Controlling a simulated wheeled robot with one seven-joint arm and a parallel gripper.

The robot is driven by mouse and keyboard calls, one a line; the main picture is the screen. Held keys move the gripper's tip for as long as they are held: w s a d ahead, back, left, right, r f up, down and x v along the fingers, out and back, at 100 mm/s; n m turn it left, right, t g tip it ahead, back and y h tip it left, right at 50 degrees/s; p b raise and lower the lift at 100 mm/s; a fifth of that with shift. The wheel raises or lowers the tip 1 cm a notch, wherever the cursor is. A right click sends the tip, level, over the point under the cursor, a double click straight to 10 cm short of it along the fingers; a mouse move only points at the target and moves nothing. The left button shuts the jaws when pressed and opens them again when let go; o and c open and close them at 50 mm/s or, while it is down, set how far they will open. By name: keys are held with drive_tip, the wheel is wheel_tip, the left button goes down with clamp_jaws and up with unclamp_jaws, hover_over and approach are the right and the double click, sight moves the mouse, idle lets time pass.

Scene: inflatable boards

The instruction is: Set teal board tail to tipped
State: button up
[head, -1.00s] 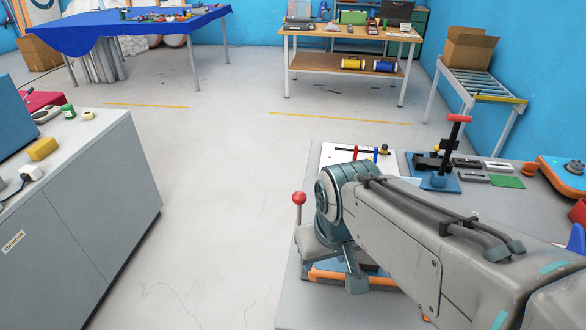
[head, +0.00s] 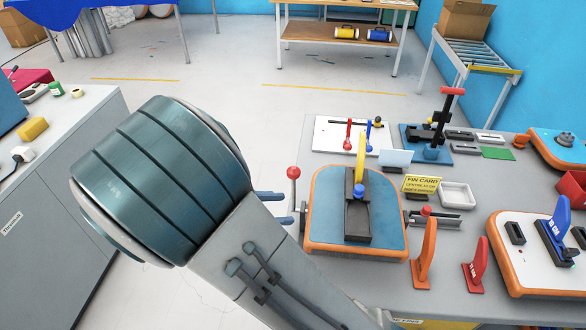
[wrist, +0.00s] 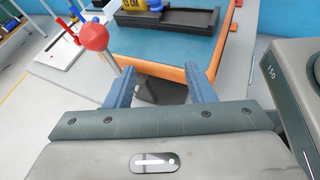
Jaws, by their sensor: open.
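The teal board tail (head: 326,205) has an orange rim and sits at the near left edge of the grey bench. It looks level. A black fin box (head: 347,222) on it holds an upright yellow fin (head: 361,158) with a blue knob. A lever with a red ball (head: 293,172) stands upright at the board's left edge. The red ball also shows in the wrist view (wrist: 94,36), beside the left finger. My gripper (head: 286,208) is open and empty, left of the board and near the lever. In the wrist view its fingers (wrist: 160,88) point at the board's orange edge.
An orange fin (head: 424,253) and a red fin (head: 475,266) stand right of the board. A white board (head: 510,235) with a blue fin lies farther right. A white tray (head: 457,195) and yellow fin card (head: 421,184) are behind.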

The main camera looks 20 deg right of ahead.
sight(288, 175)
drive_tip(key=w+a+r+n+t+h, duration=0.25)
drive_tip(key=a+n+t, duration=0.2)
drive_tip(key=a, duration=0.25)
drive_tip(key=shift+t+h, duration=0.35)
drive_tip(key=p+x, duration=0.2)
drive_tip(key=x, duration=1.2)
drive_tip(key=shift+s, duration=0.1)
